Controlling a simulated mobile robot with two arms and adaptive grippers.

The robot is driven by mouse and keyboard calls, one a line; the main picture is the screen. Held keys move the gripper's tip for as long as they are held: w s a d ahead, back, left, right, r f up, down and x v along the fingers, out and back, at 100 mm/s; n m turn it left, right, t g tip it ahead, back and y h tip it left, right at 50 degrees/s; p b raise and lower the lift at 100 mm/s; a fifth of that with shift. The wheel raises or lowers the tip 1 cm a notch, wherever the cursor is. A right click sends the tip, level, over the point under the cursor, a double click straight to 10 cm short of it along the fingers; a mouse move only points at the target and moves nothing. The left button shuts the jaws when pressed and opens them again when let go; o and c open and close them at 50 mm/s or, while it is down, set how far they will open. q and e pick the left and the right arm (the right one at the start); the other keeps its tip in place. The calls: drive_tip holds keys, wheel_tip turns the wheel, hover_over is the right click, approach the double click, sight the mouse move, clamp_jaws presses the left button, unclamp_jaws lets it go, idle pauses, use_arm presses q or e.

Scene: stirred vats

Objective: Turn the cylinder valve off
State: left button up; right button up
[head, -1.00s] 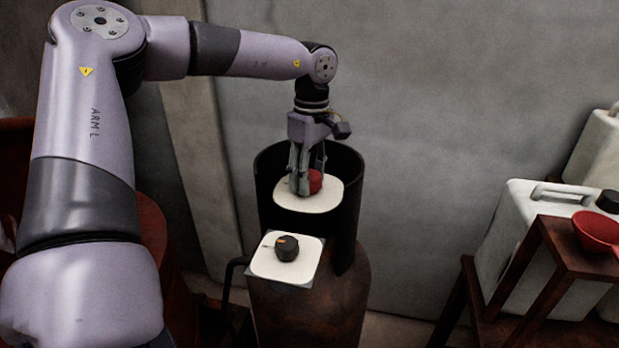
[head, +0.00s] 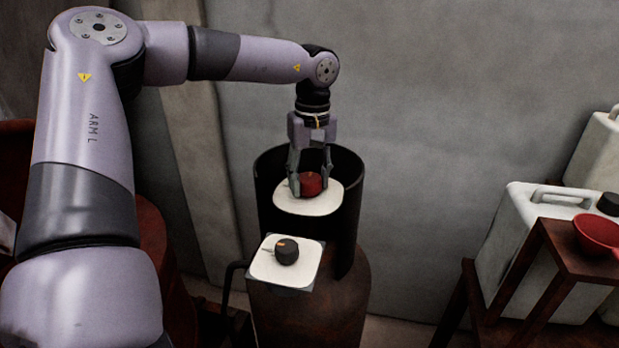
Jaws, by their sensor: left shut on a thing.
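The red valve knob (head: 312,183) sits on a white plate (head: 308,204) inside the dark collar (head: 349,225) at the top of the rusty cylinder (head: 335,295). My left gripper (head: 311,187) points down from above and is shut on the red knob, one finger on each side of it. A black knob (head: 287,251) with an orange mark stands on a second white plate (head: 268,268) in front of the collar, apart from the gripper. My right gripper is not in view.
A grey wall (head: 430,140) is close behind the cylinder. A rusty red drum (head: 153,235) is at the left.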

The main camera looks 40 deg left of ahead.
sight(312, 177)
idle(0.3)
use_arm(q)
drive_tip(key=o, duration=1.2)
drive_tip(key=shift+c, duration=0.2)
drive_tip(key=shift+r, duration=0.1)
wheel_tip(312, 177, up, 12)
drive_tip(key=shift+w, duration=0.2)
drive_tip(key=shift+d, duration=0.1)
